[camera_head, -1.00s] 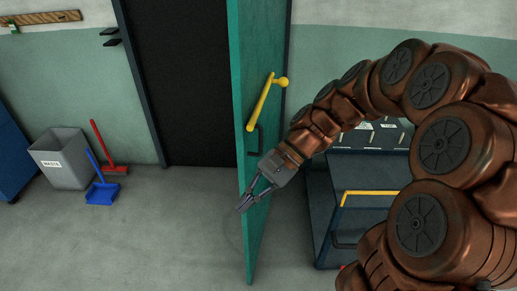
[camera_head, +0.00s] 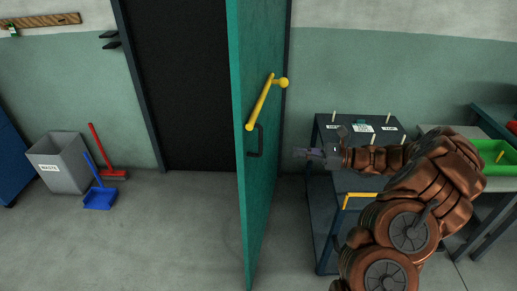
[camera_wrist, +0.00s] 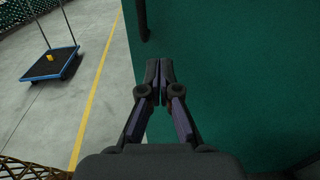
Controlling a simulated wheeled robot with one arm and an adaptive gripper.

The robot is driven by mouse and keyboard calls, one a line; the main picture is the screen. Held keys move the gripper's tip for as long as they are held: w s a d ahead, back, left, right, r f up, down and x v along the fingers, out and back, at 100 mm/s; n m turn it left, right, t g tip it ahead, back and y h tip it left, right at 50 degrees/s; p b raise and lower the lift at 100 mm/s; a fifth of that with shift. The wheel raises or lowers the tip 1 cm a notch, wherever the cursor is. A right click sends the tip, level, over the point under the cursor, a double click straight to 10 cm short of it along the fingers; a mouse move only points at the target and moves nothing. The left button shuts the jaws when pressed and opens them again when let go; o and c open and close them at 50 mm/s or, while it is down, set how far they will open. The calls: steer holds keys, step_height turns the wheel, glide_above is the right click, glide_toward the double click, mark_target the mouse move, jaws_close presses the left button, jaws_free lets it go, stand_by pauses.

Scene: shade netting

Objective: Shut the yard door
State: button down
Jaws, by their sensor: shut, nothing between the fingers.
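The green yard door (camera_head: 255,190) stands wide open in the head view, its edge toward me and its face turned to the right. The dark doorway (camera_head: 182,80) shows to its left. A yellow lever handle (camera_head: 262,102) and a dark pull handle (camera_head: 255,141) are on the door's right face. My gripper (camera_head: 303,152) is to the right of the door, pointing left, and looks apart from it. In the wrist view my gripper (camera_wrist: 153,80) has its fingers together and empty, with the green door (camera_wrist: 230,80) filling the right side.
A blue cart (camera_head: 325,200) with labelled pegs stands right of the door, beneath my arm. A grey waste bin (camera_head: 62,163), red broom (camera_head: 113,171) and blue dustpan (camera_head: 100,196) are at left. The floor before the doorway is clear. A platform trolley (camera_wrist: 55,64) shows in the wrist view.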

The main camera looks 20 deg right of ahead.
steer(key=p, duration=0.4)
glide_toward(250, 146)
steer(key=x, duration=0.6)
steer(key=shift+s+a+r, duration=0.2)
steer(key=shift+a+r, duration=0.05)
steer(key=shift+w+a+f+t, duration=0.1)
steer(key=shift+w+a+t, duration=0.2)
steer(key=shift+a, duration=0.1)
steer(key=shift+a, duration=0.1)
